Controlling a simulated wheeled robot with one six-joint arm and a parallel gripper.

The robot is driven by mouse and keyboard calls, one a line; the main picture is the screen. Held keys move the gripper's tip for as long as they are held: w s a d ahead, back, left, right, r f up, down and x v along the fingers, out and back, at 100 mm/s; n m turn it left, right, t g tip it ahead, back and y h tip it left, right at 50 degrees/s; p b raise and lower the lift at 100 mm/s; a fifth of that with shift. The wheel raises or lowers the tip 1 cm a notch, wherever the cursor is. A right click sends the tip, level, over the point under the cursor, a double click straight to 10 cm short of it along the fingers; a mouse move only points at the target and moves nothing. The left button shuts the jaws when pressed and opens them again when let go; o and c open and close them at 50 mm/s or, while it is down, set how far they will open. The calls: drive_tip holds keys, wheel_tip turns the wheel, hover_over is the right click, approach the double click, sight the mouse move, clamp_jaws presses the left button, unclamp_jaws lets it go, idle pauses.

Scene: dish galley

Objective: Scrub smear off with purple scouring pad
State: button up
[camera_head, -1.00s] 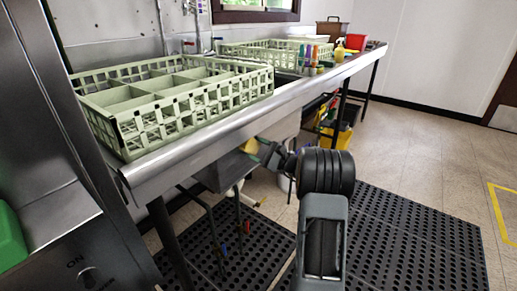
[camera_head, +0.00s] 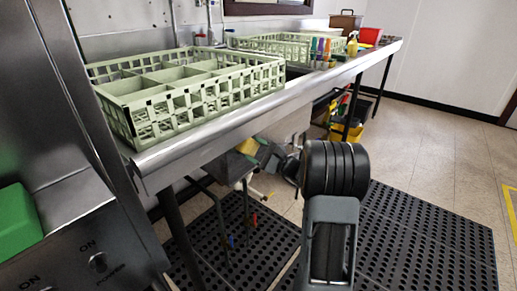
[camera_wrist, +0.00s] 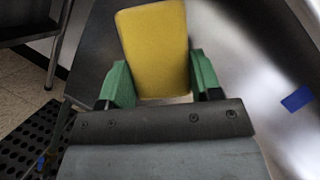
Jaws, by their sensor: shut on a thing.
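My gripper (camera_wrist: 160,74) has green fingers and is shut on a yellow pad (camera_wrist: 153,40), a block that sticks out ahead of the fingertips in the wrist view. No purple shows on it; its far face is hidden. In the head view the yellow pad (camera_head: 248,146) and my gripper (camera_head: 263,153) are small, below the counter's front edge. A flat blue patch (camera_wrist: 297,98) lies on shiny steel to the right in the wrist view; I cannot tell whether it is the smear. Whether the pad touches any surface is unclear.
A pale green dish rack (camera_head: 190,100) stands on the steel counter (camera_head: 225,130), with another rack (camera_head: 270,42) and colored bottles (camera_head: 320,50) beyond. A green block (camera_head: 17,222) is at far left. Black perforated mats (camera_head: 420,235) cover the floor at right.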

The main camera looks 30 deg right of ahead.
drive_tip(key=shift+a, duration=0.15)
drive_tip(key=shift+s, duration=0.35)
drive_tip(key=shift+s+d, duration=0.4)
drive_tip(key=shift+s, duration=0.4)
drive_tip(key=shift+s+d, duration=0.45)
drive_tip(key=shift+s, duration=0.3)
drive_tip(key=shift+s+d, duration=0.4)
drive_tip(key=shift+s, duration=0.4)
drive_tip(key=s, duration=0.1)
drive_tip(key=s+d, duration=0.1)
drive_tip(key=shift+s+d, duration=0.15)
drive_tip(key=shift+s, duration=0.2)
